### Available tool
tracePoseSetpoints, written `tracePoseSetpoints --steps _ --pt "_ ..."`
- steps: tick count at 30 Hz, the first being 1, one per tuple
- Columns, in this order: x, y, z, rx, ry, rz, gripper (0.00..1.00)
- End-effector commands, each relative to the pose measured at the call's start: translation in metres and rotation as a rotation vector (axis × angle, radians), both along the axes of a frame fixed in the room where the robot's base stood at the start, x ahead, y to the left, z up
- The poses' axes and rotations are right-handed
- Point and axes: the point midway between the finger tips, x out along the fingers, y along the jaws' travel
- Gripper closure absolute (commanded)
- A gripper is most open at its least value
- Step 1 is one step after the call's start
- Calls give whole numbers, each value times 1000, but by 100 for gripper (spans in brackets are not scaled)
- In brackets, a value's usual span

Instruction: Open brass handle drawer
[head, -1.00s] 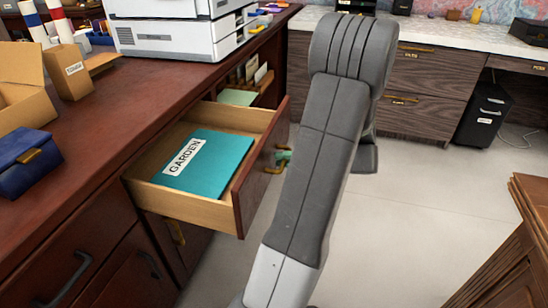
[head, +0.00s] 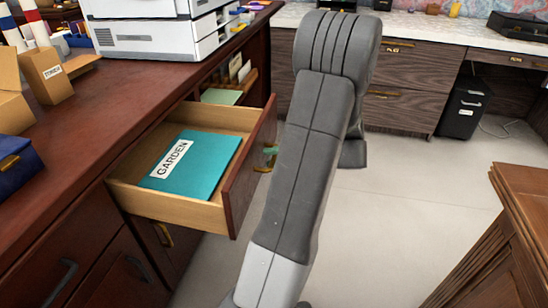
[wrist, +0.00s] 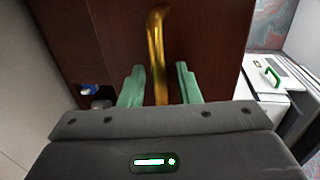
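The drawer (head: 241,185) stands well open from the dark red-brown desk, with its pale wood inside showing. A teal folder labelled GARDEN (head: 205,178) lies in it. The brass handle (head: 263,168) is on the drawer front, partly hidden by my arm in the head view. In the wrist view the brass handle (wrist: 156,50) runs upright between the two green fingers of my gripper (wrist: 158,88). The fingers are apart, with a gap on each side of the handle. In the head view only a bit of green finger (head: 270,149) shows beside the handle.
A white printer (head: 155,35), cardboard box (head: 55,75) and blue box (head: 15,165) stand on the desk. An open compartment with folders (head: 225,96) lies beyond the drawer. A wooden cabinet (head: 520,230) is at the right. Pale floor between is clear.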

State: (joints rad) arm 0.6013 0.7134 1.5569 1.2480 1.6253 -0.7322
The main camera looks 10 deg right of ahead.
Motion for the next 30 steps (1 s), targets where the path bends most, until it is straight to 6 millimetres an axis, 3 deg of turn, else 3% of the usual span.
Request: tracePoseSetpoints --steps 18,24,30 --pt "-39 -109 26 0 1 -2 70" --pt "-45 -123 28 0 1 0 70" --pt "-45 -125 28 0 1 1 70"
